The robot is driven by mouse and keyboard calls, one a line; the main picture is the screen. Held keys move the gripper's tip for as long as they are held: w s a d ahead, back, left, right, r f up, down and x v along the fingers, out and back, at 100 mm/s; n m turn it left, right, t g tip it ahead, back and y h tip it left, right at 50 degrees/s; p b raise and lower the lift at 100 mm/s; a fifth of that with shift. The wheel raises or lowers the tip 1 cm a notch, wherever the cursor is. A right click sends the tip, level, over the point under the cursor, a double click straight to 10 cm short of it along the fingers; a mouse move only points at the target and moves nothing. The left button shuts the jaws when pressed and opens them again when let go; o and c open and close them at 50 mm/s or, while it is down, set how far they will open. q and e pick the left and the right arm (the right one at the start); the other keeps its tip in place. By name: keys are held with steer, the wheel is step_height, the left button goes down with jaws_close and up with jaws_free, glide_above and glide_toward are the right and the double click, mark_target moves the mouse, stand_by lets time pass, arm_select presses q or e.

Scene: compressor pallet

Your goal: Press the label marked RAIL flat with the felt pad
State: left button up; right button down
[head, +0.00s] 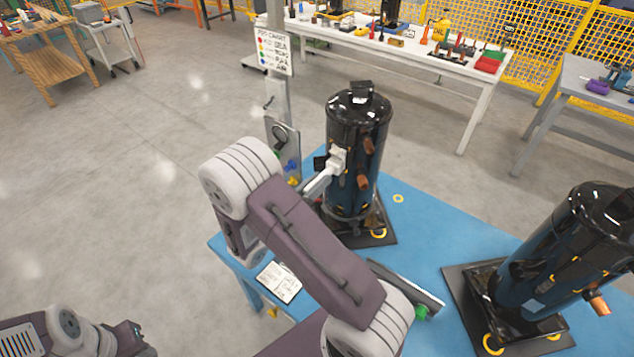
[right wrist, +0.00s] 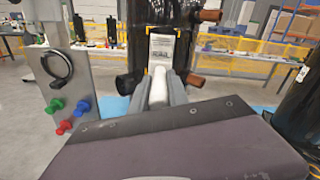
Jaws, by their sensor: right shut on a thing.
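A black, glossy compressor (head: 358,125) stands upright on a dark base on the blue table. My right gripper (head: 332,168) points at this wall. In the right wrist view its fingers (right wrist: 159,88) are shut on a white felt pad (right wrist: 158,84), just in front of the label's lower part. I cannot tell whether the pad touches the label.
A second dark compressor (head: 555,265) stands on the right. A grey post with a sign (head: 275,52) rises beside the first compressor. A printed sheet (head: 279,281) and a dark bar (head: 408,284) lie on the blue table (head: 418,225). Copper stubs (head: 363,182) stick out near the gripper.

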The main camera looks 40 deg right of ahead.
stand_by(0.3)
steer(key=shift+p+v, duration=0.4)
steer(key=shift+v, duration=1.35)
